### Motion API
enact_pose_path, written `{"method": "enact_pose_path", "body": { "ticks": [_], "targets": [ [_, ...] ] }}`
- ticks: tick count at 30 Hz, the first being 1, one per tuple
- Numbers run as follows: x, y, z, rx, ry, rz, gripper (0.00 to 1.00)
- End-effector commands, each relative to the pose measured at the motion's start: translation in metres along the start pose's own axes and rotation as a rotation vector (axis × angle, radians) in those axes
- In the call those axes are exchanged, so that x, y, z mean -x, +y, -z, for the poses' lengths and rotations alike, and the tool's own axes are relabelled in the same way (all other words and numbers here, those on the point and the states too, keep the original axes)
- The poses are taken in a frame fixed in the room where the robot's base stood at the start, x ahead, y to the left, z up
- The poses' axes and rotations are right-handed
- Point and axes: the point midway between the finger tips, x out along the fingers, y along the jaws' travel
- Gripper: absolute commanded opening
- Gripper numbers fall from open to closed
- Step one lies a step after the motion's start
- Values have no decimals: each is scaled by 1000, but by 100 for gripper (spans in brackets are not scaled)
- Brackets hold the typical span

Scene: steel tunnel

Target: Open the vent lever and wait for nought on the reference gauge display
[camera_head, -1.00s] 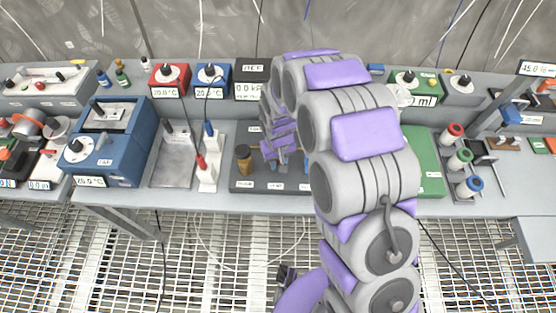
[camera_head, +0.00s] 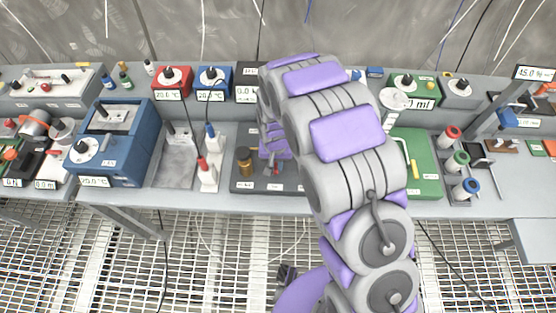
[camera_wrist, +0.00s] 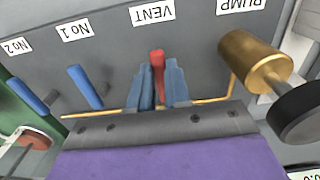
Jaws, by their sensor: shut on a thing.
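The red vent lever (camera_wrist: 157,62) stands at the VENT label (camera_wrist: 153,13) in the wrist view. My gripper (camera_wrist: 160,82) has its blue-grey fingers on both sides of the lever and is shut on it. In the head view my gripper (camera_head: 272,168) is over the dark manifold panel (camera_head: 240,185), largely covered by my arm. The reference gauge display (camera_head: 245,95) stands behind the panel. Its visible digits look like 0.0, and my arm hides the rest.
A brass pump (camera_wrist: 250,62) with a dark knob is right of my gripper in the wrist view. Two blue levers, No1 (camera_wrist: 84,86) and No2 (camera_wrist: 28,95), are to the left. A blue calibrator (camera_head: 115,140) and a green case (camera_head: 425,165) flank the panel.

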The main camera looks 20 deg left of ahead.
Motion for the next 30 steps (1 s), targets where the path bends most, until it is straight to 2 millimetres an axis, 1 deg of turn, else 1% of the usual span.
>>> {"method": "enact_pose_path", "body": {
  "ticks": [3,10,11,18,26,30],
  "targets": [
    [0,-2,0,-32,2,2,0],
    [0,-2,1,-32,3,2,0],
    [0,-2,1,-32,3,2,19],
    [0,-2,1,-30,2,2,42],
    [1,-2,0,-30,2,2,43],
    [11,-2,1,-29,5,3,43]
  ]
}}
